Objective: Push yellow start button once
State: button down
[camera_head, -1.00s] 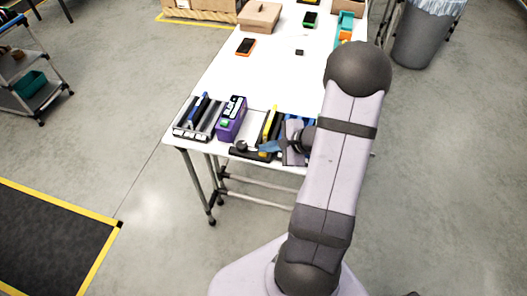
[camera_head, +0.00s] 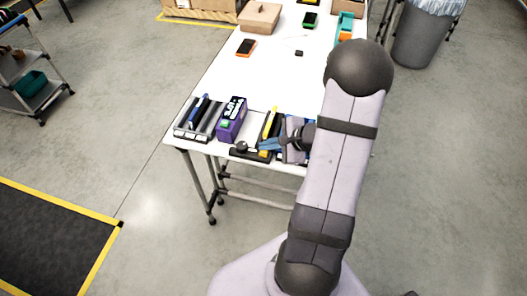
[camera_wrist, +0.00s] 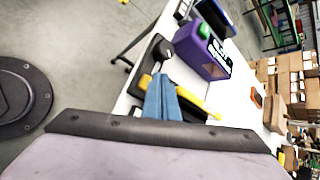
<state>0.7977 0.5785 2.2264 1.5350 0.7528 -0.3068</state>
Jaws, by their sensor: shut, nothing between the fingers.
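A black device (camera_head: 246,153) with a round black knob (camera_head: 241,146) lies at the near edge of the white table. A small yellow patch (camera_head: 264,153) shows on it, just below my gripper's tips; I cannot tell for sure that it is the start button. My gripper (camera_head: 262,146) is shut and empty, its blue fingers reaching left over the device. In the wrist view the shut blue fingers (camera_wrist: 158,80) point at the knob (camera_wrist: 160,48) and hide part of the device. Contact with the button cannot be seen.
The middle of the white table (camera_head: 262,80) is mostly clear, with an orange-black handheld (camera_head: 245,47) and a carton (camera_head: 260,18) farther back.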

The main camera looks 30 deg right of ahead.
aim_at(267, 154)
jog(key=shift+r, duration=0.15)
jog(key=shift+r+p, duration=1.75)
jog(key=shift+r, duration=0.65)
jog(key=s+a+f+n+g, duration=0.1)
jog(key=s+a+n+g, duration=0.4)
jog(key=s, duration=0.5)
jog(key=s+a+f+n+g, duration=0.2)
jog(key=s+n+g, duration=0.35)
jog(key=s, duration=0.55)
jog(key=w+a+r+n+t+h, duration=0.2)
jog(key=w+a+r+n+h, duration=0.2)
jog(key=a+r+n, duration=0.3)
jog(key=shift+a+r+n, duration=0.3)
jog(key=shift+a+n, duration=0.3)
jog(key=shift+n, duration=1.45)
